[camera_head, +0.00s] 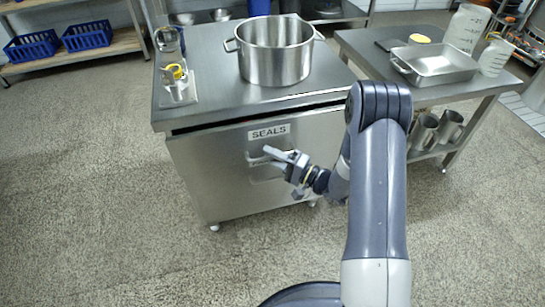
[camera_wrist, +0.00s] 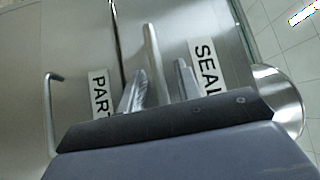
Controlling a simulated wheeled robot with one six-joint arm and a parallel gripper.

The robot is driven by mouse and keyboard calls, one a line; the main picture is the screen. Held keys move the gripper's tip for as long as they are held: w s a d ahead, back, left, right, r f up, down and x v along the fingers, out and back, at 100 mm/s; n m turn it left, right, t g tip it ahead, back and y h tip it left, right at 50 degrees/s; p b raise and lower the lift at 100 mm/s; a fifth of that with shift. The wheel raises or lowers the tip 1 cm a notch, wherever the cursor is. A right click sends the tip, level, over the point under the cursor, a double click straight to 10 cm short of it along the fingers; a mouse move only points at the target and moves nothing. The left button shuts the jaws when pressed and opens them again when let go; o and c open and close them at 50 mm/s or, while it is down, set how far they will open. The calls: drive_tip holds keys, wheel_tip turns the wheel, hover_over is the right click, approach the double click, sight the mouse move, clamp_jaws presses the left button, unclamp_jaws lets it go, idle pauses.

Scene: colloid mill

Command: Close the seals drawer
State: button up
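The seals drawer (camera_head: 220,150) is the metal front under the worktop, with a SEALS label (camera_head: 269,132). A dark gap shows along its top edge, and the front appears to stand out a little from the cabinet. My gripper (camera_head: 275,155) is at the drawer's handle, below the label. In the wrist view the handle bar (camera_wrist: 152,50) stands between the two fingers of my gripper (camera_wrist: 160,88), with space visible on both sides. The fingers are apart. Whether either finger touches the bar cannot be told. The SEALS label (camera_wrist: 205,68) is partly hidden by my gripper.
A parts drawer label (camera_wrist: 99,93) and its handle (camera_wrist: 50,105) are left in the wrist view. A large pot (camera_head: 275,50) and a small holder (camera_head: 177,85) stand on the worktop (camera_head: 215,100). A side table (camera_head: 375,60) is at right. The floor at left is clear.

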drive_tip(key=shift+c, duration=0.2)
clamp_jaws()
drive_tip(key=shift+w, duration=0.1)
